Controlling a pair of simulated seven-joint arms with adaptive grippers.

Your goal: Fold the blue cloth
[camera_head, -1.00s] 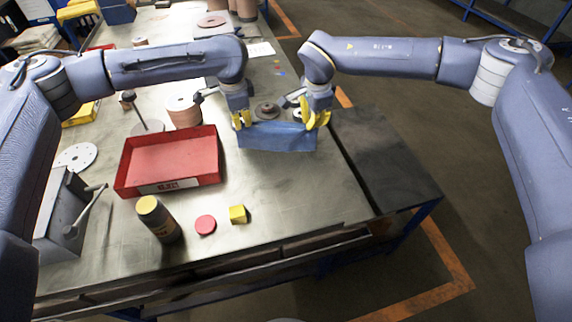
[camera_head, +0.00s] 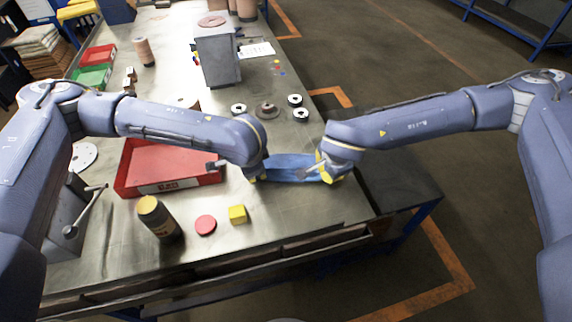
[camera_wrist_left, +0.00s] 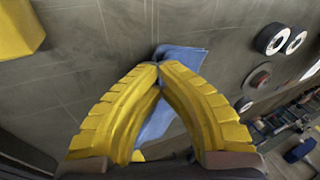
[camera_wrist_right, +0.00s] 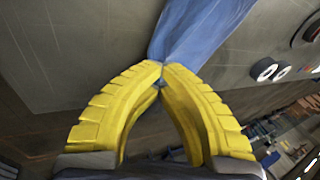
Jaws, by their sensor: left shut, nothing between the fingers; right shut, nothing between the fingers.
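The blue cloth (camera_head: 290,166) lies on the metal table near its right edge, stretched between my two grippers, which partly hide it. My left gripper (camera_head: 254,179) is shut at the cloth's left end. In the left wrist view its tips (camera_wrist_left: 158,66) meet at the cloth (camera_wrist_left: 184,56), and some blue shows between the fingers. My right gripper (camera_head: 326,174) is shut at the right end. In the right wrist view its tips (camera_wrist_right: 162,66) touch or nearly touch the cloth (camera_wrist_right: 200,30). No cloth is clearly pinched in either.
A red tray (camera_head: 150,187) stands left of my left gripper. A dark bottle with a yellow lid (camera_head: 159,219), a red disc (camera_head: 205,225) and a yellow block (camera_head: 237,214) are in front. Small discs (camera_head: 267,110) lie behind the cloth. A dark side surface (camera_head: 400,190) adjoins at right.

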